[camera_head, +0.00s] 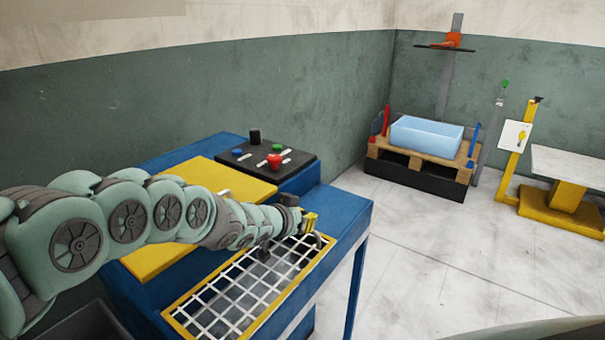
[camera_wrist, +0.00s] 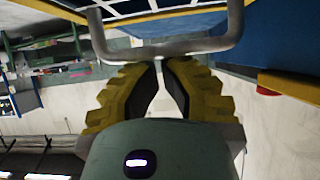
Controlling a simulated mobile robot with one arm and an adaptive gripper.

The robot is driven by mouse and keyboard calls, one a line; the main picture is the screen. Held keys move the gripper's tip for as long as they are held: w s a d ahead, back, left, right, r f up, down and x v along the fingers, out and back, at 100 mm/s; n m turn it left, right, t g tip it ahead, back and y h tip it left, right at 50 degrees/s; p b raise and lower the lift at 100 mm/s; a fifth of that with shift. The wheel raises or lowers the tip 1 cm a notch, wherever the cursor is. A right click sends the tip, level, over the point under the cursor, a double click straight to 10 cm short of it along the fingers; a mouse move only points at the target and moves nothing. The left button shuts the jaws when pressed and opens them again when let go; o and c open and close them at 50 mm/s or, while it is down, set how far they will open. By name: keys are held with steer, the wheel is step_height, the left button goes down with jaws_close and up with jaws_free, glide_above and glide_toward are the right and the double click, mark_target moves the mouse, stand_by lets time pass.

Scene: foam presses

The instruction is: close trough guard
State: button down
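The trough guard (camera_head: 247,283) is a white wire grid in a yellow frame on the front of the blue press. It lies over or close to the trough opening; I cannot tell whether it rests fully flat. Its grey bar handle (camera_wrist: 165,47) runs across the top of the wrist view, with part of the guard's frame and grid behind it. My gripper (camera_head: 312,222) is at the guard's far right corner, by the handle. In the wrist view its yellow fingers (camera_wrist: 160,62) have tips nearly together, just at the bar. The bar runs across the tips, not visibly between them; contact is unclear.
The blue press (camera_head: 345,215) has a yellow plate (camera_head: 215,178) and a black control box (camera_head: 266,160) with a red button. A yellow stand (camera_head: 562,205) is at right. The floor between is clear.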

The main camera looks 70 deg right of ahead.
steer(key=shift+f, duration=0.25)
steer(key=shift+d, duration=0.1)
stand_by(0.3)
steer(key=r+p, duration=0.1)
steer(key=r, duration=0.1)
steer(key=r+p, duration=0.1)
steer(key=r, duration=0.1)
steer(key=r+p, duration=0.1)
steer(key=shift+w+r, duration=0.25)
steer(key=shift+r, duration=0.15)
steer(key=a+r+p, duration=0.4)
steer(key=r+p, duration=0.2)
steer(key=p, duration=0.3)
steer(key=shift+w+a+r, duration=0.3)
steer(key=shift+w, duration=0.1)
